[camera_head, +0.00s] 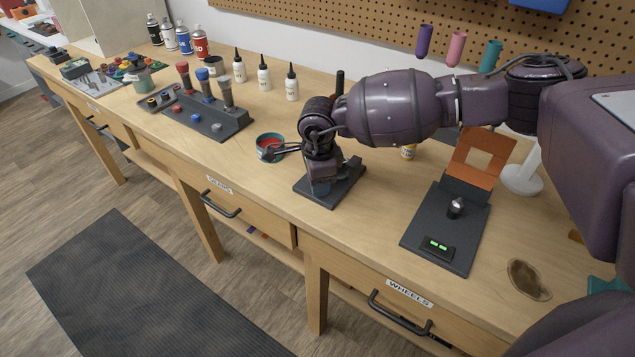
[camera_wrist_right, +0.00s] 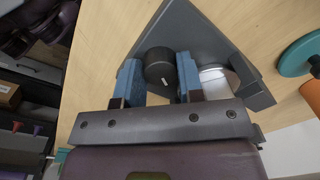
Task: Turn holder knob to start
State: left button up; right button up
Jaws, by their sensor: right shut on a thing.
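The holder is a dark grey flat base (camera_head: 347,188) on the workbench, below my right arm in the head view. It also shows in the right wrist view as a dark angular plate (camera_wrist_right: 205,35). A round black knob (camera_wrist_right: 157,67) with a short white mark sits on it. My right gripper (camera_head: 319,187) points down over the holder and hides most of it in the head view. In the right wrist view its blue-padded fingers (camera_wrist_right: 160,72) are shut on the knob, one on each side. A silvery round part (camera_wrist_right: 215,78) lies right of the fingers. My left gripper is not in view.
A teal cup with red contents (camera_head: 268,146) stands left of the holder. A dark board with a small knob and green lights (camera_head: 438,247) and an orange frame (camera_head: 478,158) is to the right. Bottles (camera_head: 264,75) stand behind. The bench's front edge is close.

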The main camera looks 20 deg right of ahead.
jog(key=n+b, duration=0.2)
jog(key=n, duration=0.3)
jog(key=shift+w, duration=0.1)
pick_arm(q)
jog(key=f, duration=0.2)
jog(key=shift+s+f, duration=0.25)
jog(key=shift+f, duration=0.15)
pick_arm(e)
jog(key=shift+r+n, duration=0.1)
jog(key=shift+n, duration=0.7)
jog(key=o, duration=0.9)
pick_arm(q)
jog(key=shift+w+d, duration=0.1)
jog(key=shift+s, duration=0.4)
pick_arm(e)
jog(key=r, duration=1)
jog(key=shift+s+d+r, duration=0.15)
jog(key=shift+s+r, duration=0.15)
jog(key=shift+r, duration=0.1)
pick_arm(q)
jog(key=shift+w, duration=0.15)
